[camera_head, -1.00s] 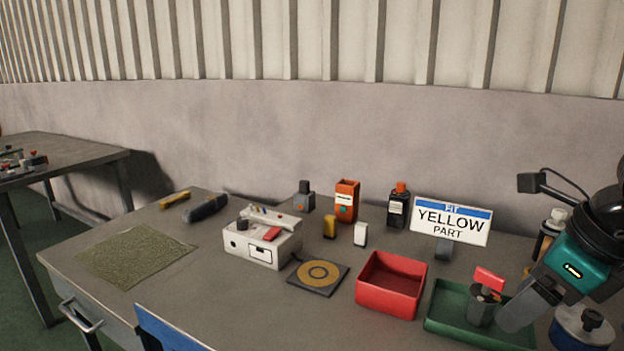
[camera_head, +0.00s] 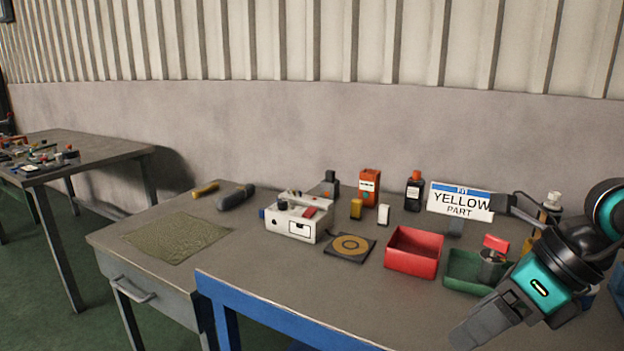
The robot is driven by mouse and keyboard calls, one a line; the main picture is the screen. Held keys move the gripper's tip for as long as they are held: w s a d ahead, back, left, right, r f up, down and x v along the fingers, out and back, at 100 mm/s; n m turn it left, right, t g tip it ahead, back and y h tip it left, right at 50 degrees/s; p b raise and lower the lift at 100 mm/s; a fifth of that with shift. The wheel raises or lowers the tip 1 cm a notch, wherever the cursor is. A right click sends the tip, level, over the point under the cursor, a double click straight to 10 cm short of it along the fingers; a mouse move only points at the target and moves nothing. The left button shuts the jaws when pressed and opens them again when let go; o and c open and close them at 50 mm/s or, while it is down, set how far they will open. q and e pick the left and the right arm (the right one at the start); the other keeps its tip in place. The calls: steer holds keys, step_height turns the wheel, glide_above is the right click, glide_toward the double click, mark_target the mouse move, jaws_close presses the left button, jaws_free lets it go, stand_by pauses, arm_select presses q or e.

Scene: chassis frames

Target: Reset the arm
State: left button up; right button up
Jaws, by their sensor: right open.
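My right gripper (camera_head: 468,335) comes in from the right, with a black and teal wrist above grey fingers. It hangs over the front right part of the grey workbench (camera_head: 250,262), in front of the green tray (camera_head: 462,282). It is open and I see nothing in it. It is apart from the tray and the red bin (camera_head: 414,266). The wrist hides part of the bench's right end. My left gripper is not in view.
A green mat (camera_head: 175,238) lies left. A second table (camera_head: 95,163) is farther left.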

steer(key=a+r+m+t+y+p, duration=0.1)
steer(key=a+r+m+t+y, duration=0.1)
steer(key=a+m+y, duration=0.85)
steer(key=w+d+f+m+t+h+p, duration=0.1)
steer(key=w+d+f+m+t+h, duration=0.2)
steer(key=f+m+t, duration=0.6)
steer(key=w+d+f+m+t+h, duration=0.15)
steer(key=f+m+t+h, duration=0.35)
steer(key=m, duration=0.7)
steer(key=s+d+f+m+g+h, duration=0.1)
steer(key=s+f+m+g+h, duration=0.2)
steer(key=f, duration=0.6)
steer(key=s+d+f+m+g+h, duration=0.1)
steer(key=s+f+m+g+h, duration=0.2)
steer(key=s+f+m, duration=0.3)
step_height(320, 180, down, 3)
steer(key=shift+s+f+m+g+h+p, duration=0.1)
steer(key=shift+s+m+g+h+p, duration=0.25)
steer(key=shift+s+g, duration=0.65)
steer(key=shift+s, duration=0.15)
